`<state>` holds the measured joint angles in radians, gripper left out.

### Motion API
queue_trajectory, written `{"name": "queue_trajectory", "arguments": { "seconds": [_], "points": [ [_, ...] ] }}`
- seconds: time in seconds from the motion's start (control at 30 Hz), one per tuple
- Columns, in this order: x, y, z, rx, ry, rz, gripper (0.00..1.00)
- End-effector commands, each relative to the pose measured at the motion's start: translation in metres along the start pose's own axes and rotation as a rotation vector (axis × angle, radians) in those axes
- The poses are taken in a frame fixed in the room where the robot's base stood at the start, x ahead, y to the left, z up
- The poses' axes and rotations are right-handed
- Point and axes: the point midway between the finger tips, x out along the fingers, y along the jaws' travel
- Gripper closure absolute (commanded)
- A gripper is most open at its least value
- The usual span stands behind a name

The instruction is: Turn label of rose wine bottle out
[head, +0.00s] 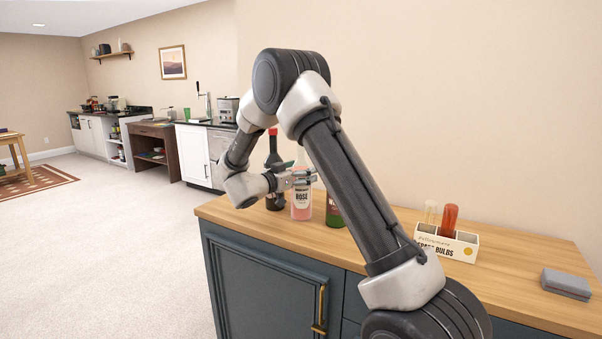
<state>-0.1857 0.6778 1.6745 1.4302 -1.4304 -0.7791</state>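The rose wine bottle (301,206) stands upright on the wooden counter top, pink with a pale label reading "ROSÉ" that faces the head camera. My gripper (303,178) reaches in from the left at the height of the bottle's shoulder, just above the label. Its fingers overlap the bottle in the picture. I cannot tell whether they are closed on it or only around or in front of it. The bottle's upper neck is partly hidden by my arm and gripper.
A dark bottle with a red cap (273,150) stands close on the left, and a green bottle (334,213) close on the right, partly behind my arm. A bulb box (447,243) and a grey block (566,284) sit further right. Bare counter lies between them.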

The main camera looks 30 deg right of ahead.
Motion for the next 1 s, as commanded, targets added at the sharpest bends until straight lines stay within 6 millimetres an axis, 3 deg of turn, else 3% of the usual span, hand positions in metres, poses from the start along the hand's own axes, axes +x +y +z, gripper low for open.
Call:
{"name": "queue_trajectory", "arguments": {
  "seconds": [0.23, 0.6, 1.0],
  "points": [
    [0.0003, 0.0009, -0.0006, -0.002, 0.002, -0.037, 0.20],
    [0.0007, 0.0016, 0.0004, -0.003, 0.000, -0.510, 0.20],
    [0.0006, 0.0003, 0.0003, 0.000, -0.001, -0.554, 0.20]
  ]
}}
